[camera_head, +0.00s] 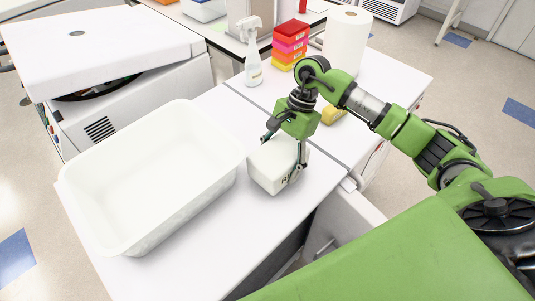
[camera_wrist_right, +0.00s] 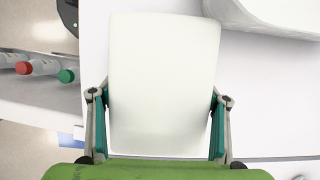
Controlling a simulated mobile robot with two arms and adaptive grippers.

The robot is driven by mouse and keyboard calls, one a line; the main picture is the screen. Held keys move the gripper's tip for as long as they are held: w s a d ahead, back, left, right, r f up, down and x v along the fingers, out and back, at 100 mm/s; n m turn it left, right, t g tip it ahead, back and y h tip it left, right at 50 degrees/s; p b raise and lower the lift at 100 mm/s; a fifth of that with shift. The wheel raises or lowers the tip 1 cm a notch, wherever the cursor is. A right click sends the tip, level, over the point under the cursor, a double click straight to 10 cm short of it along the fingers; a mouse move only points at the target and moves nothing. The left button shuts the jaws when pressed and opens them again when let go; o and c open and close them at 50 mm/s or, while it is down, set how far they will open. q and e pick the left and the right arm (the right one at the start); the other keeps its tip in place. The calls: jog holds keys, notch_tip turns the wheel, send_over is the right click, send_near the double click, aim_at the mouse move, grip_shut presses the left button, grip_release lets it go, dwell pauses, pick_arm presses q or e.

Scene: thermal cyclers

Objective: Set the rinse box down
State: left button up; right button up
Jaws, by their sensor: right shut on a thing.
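The rinse box (camera_head: 272,172) is a small white box on or just above the white bench top, right of a large white tub. In the right wrist view the white box (camera_wrist_right: 163,85) fills the middle, between the two fingers. My right gripper (camera_head: 284,160) comes down from above and is shut on the box; the right wrist view shows its fingers (camera_wrist_right: 160,125) along both sides. I cannot tell whether the underside of the box touches the bench. My left gripper is not in view.
A large white tub (camera_head: 150,165) stands left of the box. Behind are a spray bottle (camera_head: 253,60), stacked coloured boxes (camera_head: 290,42), a paper roll (camera_head: 347,40) and a yellow item (camera_head: 334,115). The bench's front edge is close to the box. Bare bench (camera_head: 225,225) lies in front.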

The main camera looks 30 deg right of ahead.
aim_at(267, 153)
jog(key=shift+w+a+r, duration=0.15)
jog(key=shift+w, duration=0.2)
jog(key=w, duration=0.1)
jog(key=w+a+p, duration=0.1)
jog(key=w, duration=0.1)
jog(key=shift+w+a, duration=0.1)
jog(key=shift+f+p, duration=0.45)
jog(key=shift+f, duration=0.4)
jog(key=shift+f+b, duration=0.2)
jog(key=shift+b, duration=0.1)
jog(key=o, duration=1.2)
jog(key=shift+o, duration=0.2)
